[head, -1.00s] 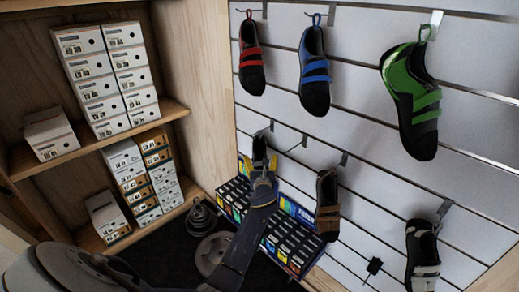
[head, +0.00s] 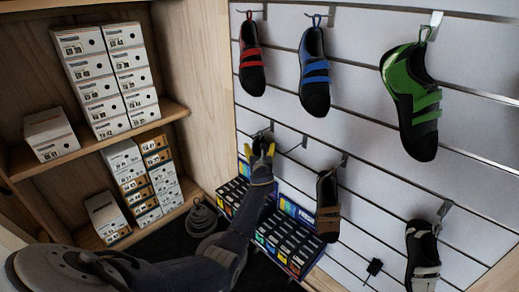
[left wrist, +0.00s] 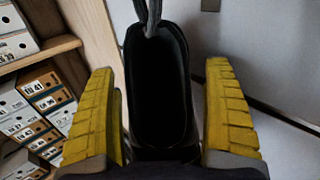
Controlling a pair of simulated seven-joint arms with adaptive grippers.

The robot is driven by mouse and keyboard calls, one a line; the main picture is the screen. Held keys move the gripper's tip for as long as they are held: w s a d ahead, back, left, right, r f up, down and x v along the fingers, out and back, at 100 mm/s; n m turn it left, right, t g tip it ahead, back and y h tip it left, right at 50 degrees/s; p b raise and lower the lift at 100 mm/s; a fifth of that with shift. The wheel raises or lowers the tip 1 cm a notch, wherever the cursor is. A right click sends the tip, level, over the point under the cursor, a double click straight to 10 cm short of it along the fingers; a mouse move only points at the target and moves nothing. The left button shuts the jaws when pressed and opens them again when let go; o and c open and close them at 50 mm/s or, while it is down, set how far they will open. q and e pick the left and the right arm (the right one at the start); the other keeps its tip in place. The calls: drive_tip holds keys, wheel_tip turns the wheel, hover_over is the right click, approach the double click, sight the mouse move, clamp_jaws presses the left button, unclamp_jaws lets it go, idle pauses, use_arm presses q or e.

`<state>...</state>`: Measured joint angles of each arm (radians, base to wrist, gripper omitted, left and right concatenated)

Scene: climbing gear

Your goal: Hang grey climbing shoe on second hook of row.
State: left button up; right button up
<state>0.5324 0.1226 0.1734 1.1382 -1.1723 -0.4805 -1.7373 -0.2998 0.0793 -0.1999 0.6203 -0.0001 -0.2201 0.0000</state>
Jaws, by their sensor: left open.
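A dark shoe (head: 258,146) hangs by its loop from the leftmost hook (head: 266,131) of the lower row in the head view. In the left wrist view the same shoe (left wrist: 160,95) shows its black opening and a grey pull loop. My left gripper (head: 263,149) is open, with its yellow fingers on either side of this shoe; contact cannot be told. The fingers also show in the left wrist view (left wrist: 162,115). The second hook (head: 303,141) to its right is bare. A black shoe with light grey straps (head: 423,257) hangs at lower right. My right gripper is not in view.
A brown shoe (head: 328,206) hangs right of the bare hook. Red (head: 251,62), blue (head: 314,72) and green (head: 412,100) shoes hang above on the slatted wall (head: 370,140). A display box (head: 290,245) stands below. Shelves with white boxes (head: 105,75) are on the left.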

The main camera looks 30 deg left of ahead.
use_arm(q)
drive_tip(key=c, duration=1.5)
drive_tip(key=shift+o, duration=0.2)
drive_tip(key=shift+s+r, duration=0.15)
drive_tip(key=shift+r, duration=0.45)
drive_tip(key=shift+r, duration=0.1)
drive_tip(key=shift+s+a, duration=0.1)
drive_tip(key=shift+s, duration=0.05)
drive_tip(key=shift+s+a+r, duration=0.1)
drive_tip(key=shift+s+a, duration=0.1)
drive_tip(key=shift+s, duration=0.65)
drive_tip(key=shift+s+a+r, duration=0.1)
drive_tip(key=shift+s+a, duration=0.05)
drive_tip(key=shift+s, duration=0.65)
drive_tip(key=shift+s+a, duration=0.2)
drive_tip(key=shift+s, duration=0.65)
drive_tip(key=shift+s+a, duration=0.15)
drive_tip(key=shift+s, duration=0.65)
